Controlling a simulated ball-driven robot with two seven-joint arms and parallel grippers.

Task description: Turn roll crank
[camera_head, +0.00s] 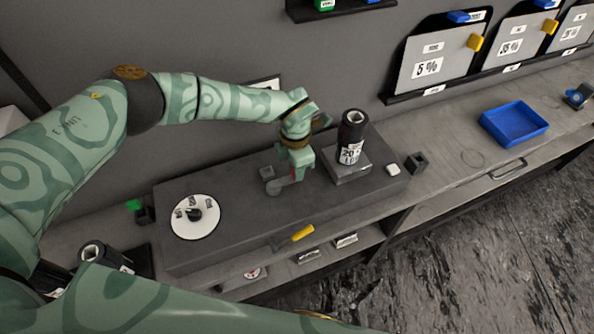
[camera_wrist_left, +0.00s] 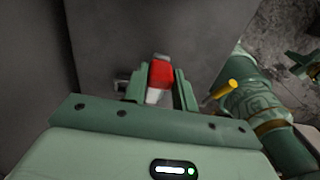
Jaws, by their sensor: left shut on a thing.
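A grey crank (camera_head: 275,189) sits on top of the dark bench box, left of the stand. Its red handle shows in the left wrist view (camera_wrist_left: 161,73). My left gripper (camera_head: 293,172) comes down over the crank from above, and its fingers are closed around the red handle. A black roll marked 20 % (camera_head: 352,137) stands upright on a grey block (camera_head: 348,168) just right of the gripper. The gripper hides part of the crank. Part of my right arm crosses the right of the left wrist view, where its gripper (camera_wrist_left: 303,66) is too unclear to read.
A white dial (camera_head: 195,217) with a black knob lies left on the box (camera_head: 240,220). A yellow handle (camera_head: 302,232) sticks out at the front edge. A blue tray (camera_head: 513,124) and several tint panels (camera_head: 433,66) are on the right. Another black roll (camera_head: 98,254) stands lower left.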

